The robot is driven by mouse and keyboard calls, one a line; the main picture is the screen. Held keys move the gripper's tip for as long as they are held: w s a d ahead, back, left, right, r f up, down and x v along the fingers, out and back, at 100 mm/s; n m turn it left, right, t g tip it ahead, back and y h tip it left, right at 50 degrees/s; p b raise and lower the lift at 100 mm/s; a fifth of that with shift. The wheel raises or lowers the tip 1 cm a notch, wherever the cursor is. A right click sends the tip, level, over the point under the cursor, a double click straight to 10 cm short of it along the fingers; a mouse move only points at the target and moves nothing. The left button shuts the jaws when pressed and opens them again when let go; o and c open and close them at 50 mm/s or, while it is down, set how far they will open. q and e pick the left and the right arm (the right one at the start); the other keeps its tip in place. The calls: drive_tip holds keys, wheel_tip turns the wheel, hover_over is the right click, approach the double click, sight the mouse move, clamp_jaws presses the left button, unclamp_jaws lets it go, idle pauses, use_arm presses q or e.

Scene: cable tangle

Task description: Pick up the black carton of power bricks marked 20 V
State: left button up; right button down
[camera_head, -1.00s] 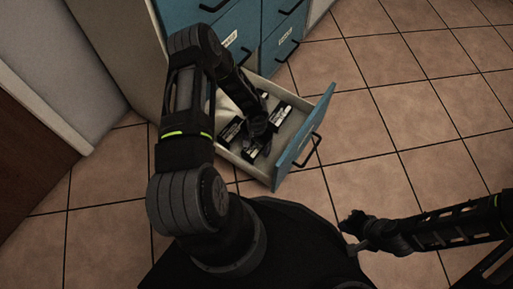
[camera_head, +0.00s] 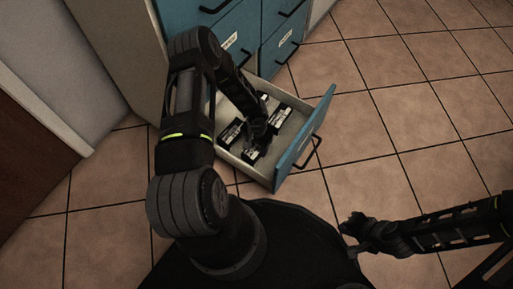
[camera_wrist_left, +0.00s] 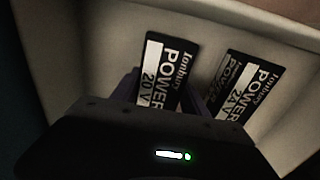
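My left gripper (camera_head: 258,133) reaches down into the drawer. In the left wrist view its purplish fingers stand apart on either side of the 20 V carton's near part; whether they touch it is unclear. The near end of the carton is hidden behind the gripper body. A similar carton marked 24 V (camera_wrist_left: 243,88) lies to its right. My right gripper (camera_head: 352,226) is over the floor, away from the drawer, its finger gap too small to read.
The pulled-out drawer (camera_head: 297,150) has pale walls and a blue front with a dark handle. Other black cartons (camera_head: 230,132) lie in it near my left gripper. Blue cabinet fronts (camera_head: 283,42) rise behind. Tiled floor (camera_head: 430,110) to the right is clear.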

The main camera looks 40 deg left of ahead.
use_arm(q)
clamp_jaws()
idle(0.3)
wheel_tip(320, 180, up, 9)
drive_tip(key=p, duration=0.3)
drive_tip(key=shift+r+p, duration=0.35)
drive_tip(key=shift+r, duration=0.15)
idle(0.3)
